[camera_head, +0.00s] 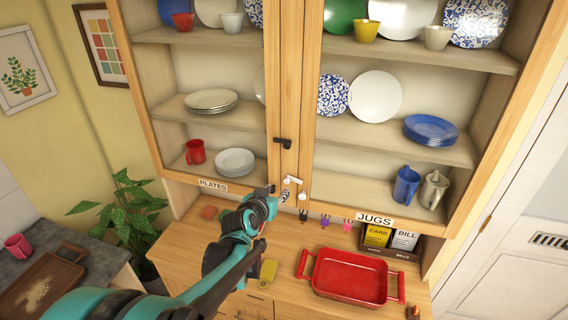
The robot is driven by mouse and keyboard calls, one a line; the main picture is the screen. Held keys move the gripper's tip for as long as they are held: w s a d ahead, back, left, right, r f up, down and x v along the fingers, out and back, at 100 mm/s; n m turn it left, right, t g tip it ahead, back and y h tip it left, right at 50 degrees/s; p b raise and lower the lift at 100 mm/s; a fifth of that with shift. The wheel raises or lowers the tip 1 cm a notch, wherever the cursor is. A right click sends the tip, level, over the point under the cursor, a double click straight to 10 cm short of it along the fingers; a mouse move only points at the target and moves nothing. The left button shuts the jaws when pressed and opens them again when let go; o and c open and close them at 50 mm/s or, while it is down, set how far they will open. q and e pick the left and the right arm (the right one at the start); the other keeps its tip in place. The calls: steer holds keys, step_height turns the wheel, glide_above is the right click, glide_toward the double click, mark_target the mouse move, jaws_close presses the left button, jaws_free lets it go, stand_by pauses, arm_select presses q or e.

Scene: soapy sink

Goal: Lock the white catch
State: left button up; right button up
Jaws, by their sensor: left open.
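The white catch (294,180) is a small lever low on the wooden strip where the two glazed cupboard doors meet. It lies roughly sideways, slightly tilted. A black catch (283,143) sits above it on the same strip. My left gripper (277,192) is open, just left of and below the white catch. It seems empty; whether a fingertip touches the catch or door cannot be told. My right gripper is out of view.
A white knob (303,196) is just below the catch. Plates, cups and jugs fill the shelves behind the doors. A plant (128,212) stands at left.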

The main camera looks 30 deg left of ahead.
mark_target(286, 182)
arm_select(q)
steer(key=x, duration=0.7)
steer(key=shift+w+r, duration=0.1)
steer(key=shift+r, duration=0.1)
steer(key=shift+w+d+f, duration=0.1)
steer(key=shift+w, duration=0.3)
jaws_close()
